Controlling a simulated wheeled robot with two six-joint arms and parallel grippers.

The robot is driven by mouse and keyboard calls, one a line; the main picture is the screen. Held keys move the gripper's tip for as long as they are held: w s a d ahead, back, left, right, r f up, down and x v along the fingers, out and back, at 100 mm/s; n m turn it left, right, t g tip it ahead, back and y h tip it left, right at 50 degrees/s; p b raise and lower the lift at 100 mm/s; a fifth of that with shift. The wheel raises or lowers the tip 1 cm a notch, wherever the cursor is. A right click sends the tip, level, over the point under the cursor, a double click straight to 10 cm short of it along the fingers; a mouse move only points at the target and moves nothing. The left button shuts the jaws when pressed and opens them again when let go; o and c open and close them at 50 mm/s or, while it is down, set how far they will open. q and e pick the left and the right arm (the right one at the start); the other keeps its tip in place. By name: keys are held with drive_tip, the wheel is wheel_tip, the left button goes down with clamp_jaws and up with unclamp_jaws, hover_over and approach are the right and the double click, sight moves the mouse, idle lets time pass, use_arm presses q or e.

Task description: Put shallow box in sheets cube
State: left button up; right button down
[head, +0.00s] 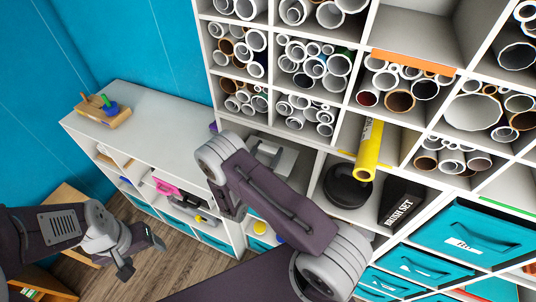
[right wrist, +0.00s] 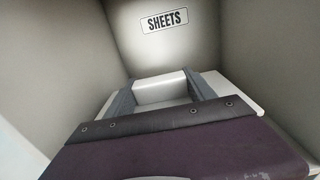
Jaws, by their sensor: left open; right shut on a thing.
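The shallow box (right wrist: 161,90) is white and lies inside the sheets cube, whose back wall carries a "SHEETS" label (right wrist: 164,22) in the right wrist view. My right gripper (right wrist: 160,98) is inside this cube, shut on the box, with its dark fingers beside the box's near wall. The cube's grey walls (right wrist: 55,55) stand on both sides. Whether the box rests on the cube's floor cannot be told. In the head view my right arm covers much of the cubes at the centre. My left gripper (head: 143,258) is open and empty at the lower left, away from the shelves.
A tall white shelf holds many vinyl rolls. A yellow roll (head: 369,150) sticks out of its cube, right of my right arm. A black round thing (head: 346,186), a black brush set box (head: 400,206) and teal drawers (head: 472,238) sit below. A wooden peg toy (head: 104,110) stands on the low shelf.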

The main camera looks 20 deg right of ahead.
sight(273, 146)
wheel_tip(273, 146, down, 2)
drive_tip(key=shift+f, duration=0.25)
drive_tip(key=shift+f, duration=0.25)
drive_tip(key=shift+c, duration=1.6)
unclamp_jaws()
